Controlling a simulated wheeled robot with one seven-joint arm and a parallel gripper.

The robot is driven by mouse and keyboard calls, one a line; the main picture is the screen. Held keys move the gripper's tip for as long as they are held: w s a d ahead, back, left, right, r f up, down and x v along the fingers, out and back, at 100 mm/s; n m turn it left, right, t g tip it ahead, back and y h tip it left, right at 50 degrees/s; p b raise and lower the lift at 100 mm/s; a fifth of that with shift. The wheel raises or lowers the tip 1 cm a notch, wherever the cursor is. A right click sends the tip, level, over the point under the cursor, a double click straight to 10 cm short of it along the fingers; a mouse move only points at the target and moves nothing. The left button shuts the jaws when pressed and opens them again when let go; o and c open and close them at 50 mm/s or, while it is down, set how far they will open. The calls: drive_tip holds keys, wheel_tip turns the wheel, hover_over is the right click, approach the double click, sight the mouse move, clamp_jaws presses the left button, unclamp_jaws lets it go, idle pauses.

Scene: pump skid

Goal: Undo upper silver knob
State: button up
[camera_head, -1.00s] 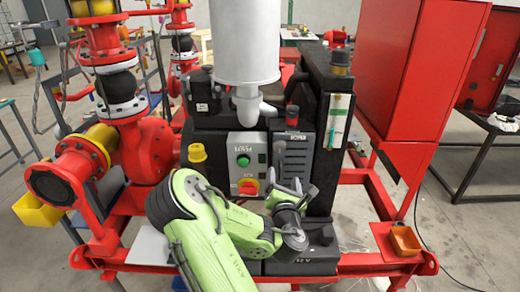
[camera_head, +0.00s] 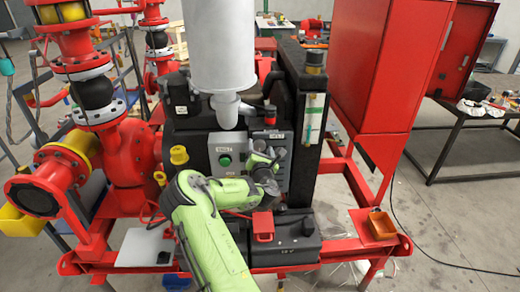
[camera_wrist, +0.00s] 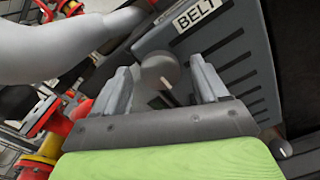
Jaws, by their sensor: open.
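A grey guard panel labelled BELT (camera_wrist: 262,70) fills the right side of the wrist view; it also shows in the head view (camera_head: 284,146), partly behind my arm. A rounded silver-grey knob (camera_wrist: 158,72) sits beside the panel, between my fingers in the picture. A second small silver knob (camera_wrist: 282,150) shows low at the right of the wrist view. My gripper (camera_wrist: 160,68) is open, with one finger on each side of the first knob. I cannot tell whether either finger touches it. In the head view my gripper (camera_head: 268,156) is in front of the panel, and the knob cannot be made out.
A control box with a green button (camera_head: 224,160) stands left of the gripper. A grey pipe (camera_wrist: 60,45) runs close by at upper left in the wrist view. A black box (camera_head: 292,240) with a red part lies below. An orange bin (camera_head: 382,225) sits at right.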

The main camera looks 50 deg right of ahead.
drive_tip(key=shift+c, duration=0.3)
drive_tip(key=c, duration=1)
